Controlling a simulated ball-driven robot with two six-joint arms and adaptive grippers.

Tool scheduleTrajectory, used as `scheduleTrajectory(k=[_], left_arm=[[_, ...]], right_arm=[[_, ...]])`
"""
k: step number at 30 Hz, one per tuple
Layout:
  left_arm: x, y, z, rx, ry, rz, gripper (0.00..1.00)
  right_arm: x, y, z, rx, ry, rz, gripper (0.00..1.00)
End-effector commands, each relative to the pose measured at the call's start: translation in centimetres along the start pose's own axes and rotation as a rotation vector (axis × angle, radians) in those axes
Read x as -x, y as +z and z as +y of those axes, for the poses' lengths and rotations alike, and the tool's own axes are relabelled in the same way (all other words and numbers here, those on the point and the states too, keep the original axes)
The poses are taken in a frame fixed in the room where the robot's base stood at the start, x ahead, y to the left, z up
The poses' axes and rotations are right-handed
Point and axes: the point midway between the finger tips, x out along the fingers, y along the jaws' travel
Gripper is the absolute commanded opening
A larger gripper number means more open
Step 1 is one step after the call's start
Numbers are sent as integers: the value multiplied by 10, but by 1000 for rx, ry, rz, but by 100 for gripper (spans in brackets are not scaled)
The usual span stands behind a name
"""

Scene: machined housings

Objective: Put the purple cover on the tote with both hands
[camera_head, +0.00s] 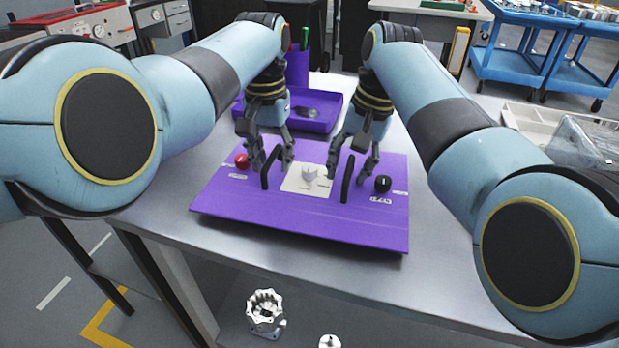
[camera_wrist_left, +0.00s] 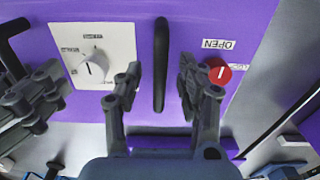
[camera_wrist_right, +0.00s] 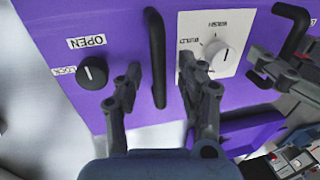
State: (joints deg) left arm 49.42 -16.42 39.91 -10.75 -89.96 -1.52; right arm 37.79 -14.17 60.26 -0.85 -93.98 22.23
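The purple cover (camera_head: 300,227) is a flat panel with two upright black handles, a red knob (camera_head: 241,160), a black knob (camera_head: 383,184) and a white dial on a pale plate (camera_head: 308,176). It lies over the grey table, and what is under it is hidden. My left gripper (camera_head: 270,166) is open, its fingers on either side of the left handle (camera_wrist_left: 161,62). My right gripper (camera_head: 354,174) is open, its fingers on either side of the right handle (camera_wrist_right: 155,55). Both wrist views show gaps between fingers and handles.
A purple tray (camera_head: 315,122) with a metal part stands behind the cover, with a purple holder (camera_head: 298,68) beyond it. A pale bin (camera_head: 560,135) with a wrapped item is at the right. Metal parts (camera_head: 266,312) sit lower, below the table's front edge.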

Motion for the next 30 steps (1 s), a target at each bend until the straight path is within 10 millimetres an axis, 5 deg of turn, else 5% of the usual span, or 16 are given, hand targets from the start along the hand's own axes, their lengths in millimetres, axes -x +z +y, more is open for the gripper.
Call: scheduleTrajectory(k=[8, 17, 30], left_arm=[[-1, 0, 0, 0, 0, 1, 38], [-1, 0, 0, 0, 0, 1, 1], [0, 0, 0, 0, 0, 1, 0]], right_arm=[[-1, 0, 0, 0, 0, 0, 39], [-1, 0, 0, 0, 0, 0, 1], [-1, 0, 0, 0, 1, 1, 0]])
